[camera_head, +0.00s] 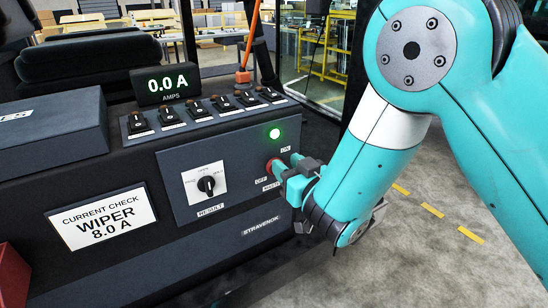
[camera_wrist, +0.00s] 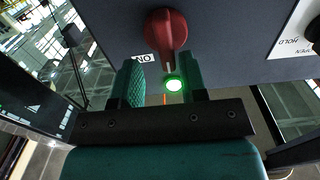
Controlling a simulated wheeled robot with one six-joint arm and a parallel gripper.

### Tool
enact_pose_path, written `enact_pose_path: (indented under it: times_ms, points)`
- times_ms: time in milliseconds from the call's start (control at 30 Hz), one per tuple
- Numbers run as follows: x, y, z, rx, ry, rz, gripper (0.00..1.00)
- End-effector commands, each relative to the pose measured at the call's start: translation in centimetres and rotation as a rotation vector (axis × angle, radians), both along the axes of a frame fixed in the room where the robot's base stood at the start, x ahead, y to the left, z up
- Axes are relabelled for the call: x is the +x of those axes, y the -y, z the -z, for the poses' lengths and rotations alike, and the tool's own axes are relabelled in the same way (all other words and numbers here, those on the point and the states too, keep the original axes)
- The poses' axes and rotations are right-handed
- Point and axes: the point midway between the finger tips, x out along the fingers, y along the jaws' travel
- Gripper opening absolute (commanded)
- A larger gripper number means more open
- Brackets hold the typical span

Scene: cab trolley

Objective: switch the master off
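The master switch is a red rotary knob (camera_head: 272,163) on the dark panel, with OFF and ON labels near it. In the wrist view the red knob (camera_wrist: 166,30) is close ahead, its narrow end pointing down toward the ON label (camera_wrist: 143,58). My gripper (camera_head: 291,176) is at the panel's right side, right by the knob and partly covering it. In the wrist view my gripper (camera_wrist: 160,62) has its two teal fingers apart, with the knob's lower end between or just beyond the tips. I cannot tell whether they touch it. The green lamp (camera_head: 274,133) is lit.
A row of toggle switches (camera_head: 195,109) runs above the panel. A display (camera_head: 167,84) reads 0.0 A. A black selector knob (camera_head: 206,185) sits left of my gripper. A card (camera_head: 103,216) reads WIPER 8.0 A. Open floor (camera_head: 430,240) lies to the right.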

Motion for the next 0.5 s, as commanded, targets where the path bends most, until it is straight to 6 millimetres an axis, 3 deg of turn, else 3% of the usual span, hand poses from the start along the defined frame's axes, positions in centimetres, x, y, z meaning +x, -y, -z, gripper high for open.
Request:
enact_pose_path:
  times_ms: [300, 467, 500]
  points:
    - [-0.4, -1.4, 0.2, -0.001, -0.001, -0.02, 0.39]
    - [-0.4, -1.5, 0.2, -0.001, -0.001, -0.021, 0.03]
    - [-0.4, -1.5, 0.2, -0.001, -0.001, -0.021, 0.0]
